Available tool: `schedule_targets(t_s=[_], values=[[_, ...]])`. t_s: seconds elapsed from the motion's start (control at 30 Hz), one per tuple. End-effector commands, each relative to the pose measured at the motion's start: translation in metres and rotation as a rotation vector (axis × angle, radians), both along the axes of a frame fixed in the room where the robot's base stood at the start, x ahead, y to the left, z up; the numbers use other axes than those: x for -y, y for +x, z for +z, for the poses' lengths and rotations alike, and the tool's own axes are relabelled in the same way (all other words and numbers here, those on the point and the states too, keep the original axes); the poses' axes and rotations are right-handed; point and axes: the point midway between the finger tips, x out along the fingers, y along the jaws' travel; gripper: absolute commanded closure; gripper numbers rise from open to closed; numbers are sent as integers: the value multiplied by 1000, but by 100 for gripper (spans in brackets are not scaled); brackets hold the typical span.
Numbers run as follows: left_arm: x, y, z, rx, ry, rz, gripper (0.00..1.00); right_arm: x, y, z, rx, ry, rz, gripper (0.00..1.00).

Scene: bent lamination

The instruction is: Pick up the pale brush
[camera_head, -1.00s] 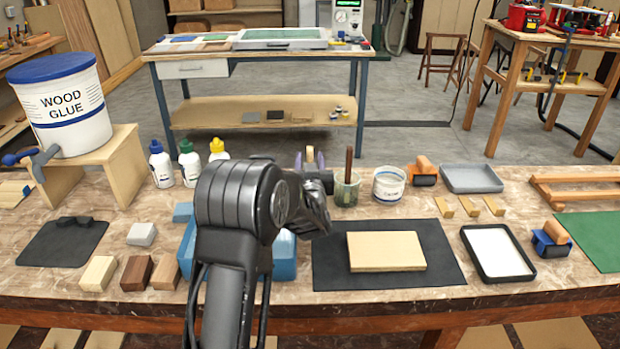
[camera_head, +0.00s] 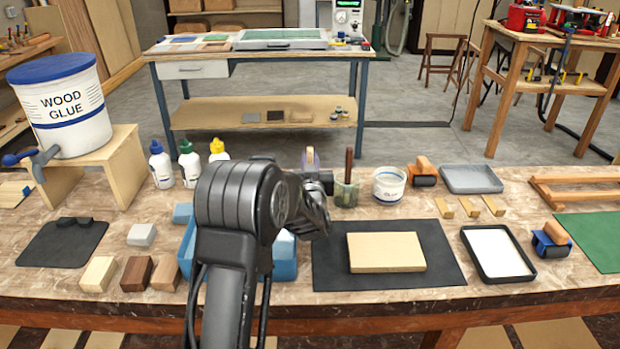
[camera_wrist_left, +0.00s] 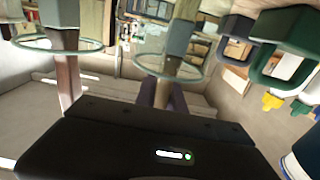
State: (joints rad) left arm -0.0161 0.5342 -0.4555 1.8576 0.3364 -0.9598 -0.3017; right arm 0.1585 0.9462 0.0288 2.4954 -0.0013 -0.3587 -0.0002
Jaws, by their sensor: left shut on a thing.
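The pale brush (camera_wrist_left: 166,82) stands in a clear glass jar (camera_wrist_left: 140,66) in the left wrist view, which looks upside down. My left gripper (camera_wrist_left: 160,95) has its two dark purple fingers shut on the brush's handle, just outside the jar's rim. In the head view my left gripper (camera_head: 310,159) shows beyond my arm, with a sliver of pale handle between the fingers. My arm hides that jar there. A second brush (camera_wrist_left: 69,84), dark brown, stands in another glass jar; in the head view this jar (camera_head: 345,194) is right of my gripper. My right gripper is out of view.
Several glue bottles (camera_head: 189,163) stand left of my arm. A white tub (camera_head: 388,185) stands right of the dark brush's jar. A blue container (camera_head: 285,262) lies partly behind my arm. A pale board (camera_head: 386,251) rests on a black mat (camera_head: 447,262) to the right.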

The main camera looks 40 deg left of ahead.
Motion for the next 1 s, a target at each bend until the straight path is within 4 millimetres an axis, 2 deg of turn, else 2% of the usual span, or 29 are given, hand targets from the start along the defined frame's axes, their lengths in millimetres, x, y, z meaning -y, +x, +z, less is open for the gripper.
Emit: schedule_targets(t_s=[0.27,0.37,0.73,0.87,1.0], values=[[0,0,7,2,0,1,100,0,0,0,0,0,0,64],[0,0,18,4,1,0,100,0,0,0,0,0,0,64],[0,0,87,5,0,0,100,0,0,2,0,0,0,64],[0,0,98,2,0,0,100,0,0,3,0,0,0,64],[0,0,101,0,0,0,100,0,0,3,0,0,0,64]])
